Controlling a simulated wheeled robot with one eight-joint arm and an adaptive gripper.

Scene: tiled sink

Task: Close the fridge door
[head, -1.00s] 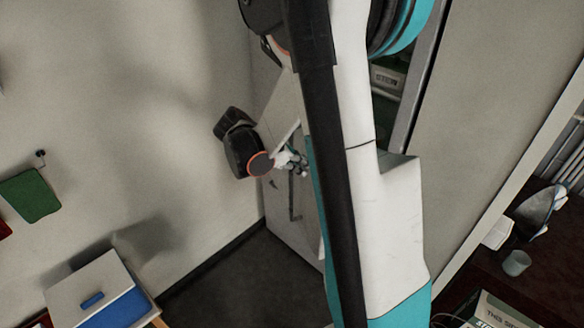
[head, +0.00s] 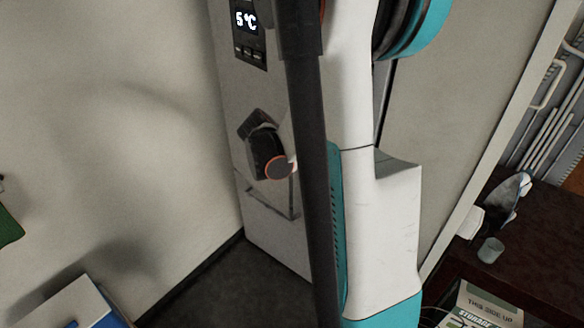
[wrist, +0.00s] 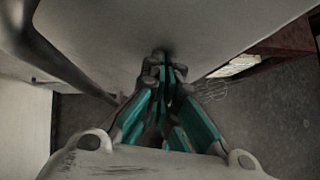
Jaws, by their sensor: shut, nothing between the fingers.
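The fridge door (head: 230,95) is a pale grey panel with a lit 5°C display (head: 247,20), left of my arm in the head view. It stands nearly in line with the fridge body; my arm hides much of it, so I cannot tell whether it is fully shut. In the wrist view the pale door surface (wrist: 210,28) fills the top, with a long bar handle (wrist: 65,50) at the left. My gripper (wrist: 163,68) is shut and empty, its fingertips at or very near the door's surface. In the head view its fingers are hidden.
A bare wall is on the left, with dark floor (head: 205,285) below. A blue and white box (head: 85,305) stands at the lower left. On the right, a dark counter (head: 530,255) holds a small grey cup (head: 490,250), near a storage box (head: 485,305).

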